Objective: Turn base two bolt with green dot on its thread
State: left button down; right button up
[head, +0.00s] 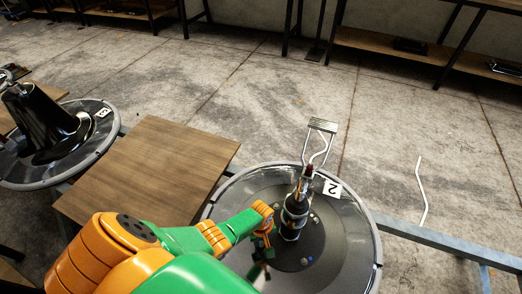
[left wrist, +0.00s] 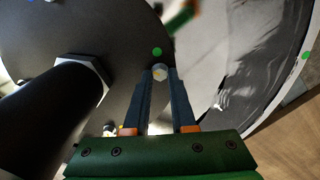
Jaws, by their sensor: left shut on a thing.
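Base two (head: 352,228) is a round dark base with a grey rim and a white "2" label. A black and chrome chair column (head: 293,215) stands at its middle. In the left wrist view, a small bolt head (left wrist: 160,71) sits on the dark base plate (left wrist: 115,35) beside a green dot (left wrist: 157,51). My left gripper (head: 264,266) reaches down at the column's left; in the left wrist view its fingers (left wrist: 160,75) are shut on this bolt. The bolt's thread is hidden. My right gripper is in neither view.
A wooden board (head: 150,165) lies left of base two. Another base (head: 95,150) labelled 3 carries a black cone. A bent metal bar (head: 421,190) is at the right. In the left wrist view, the thick column (left wrist: 60,115) stands close left of the fingers.

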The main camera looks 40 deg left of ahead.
pick_arm(q)
jog(key=m, duration=0.4)
jog(key=shift+m, duration=0.3)
jog(key=m, duration=0.5)
jog(key=shift+d, duration=0.1)
jog(key=m, duration=0.9)
jog(key=shift+m, duration=0.3)
jog(key=m, duration=0.9)
jog(key=shift+s+m, duration=0.1)
jog(key=shift+m, duration=0.3)
jog(key=m+b, duration=0.1)
jog(key=m, duration=0.4)
jog(key=shift+m+b, duration=0.45)
jog(key=shift+m, duration=1.95)
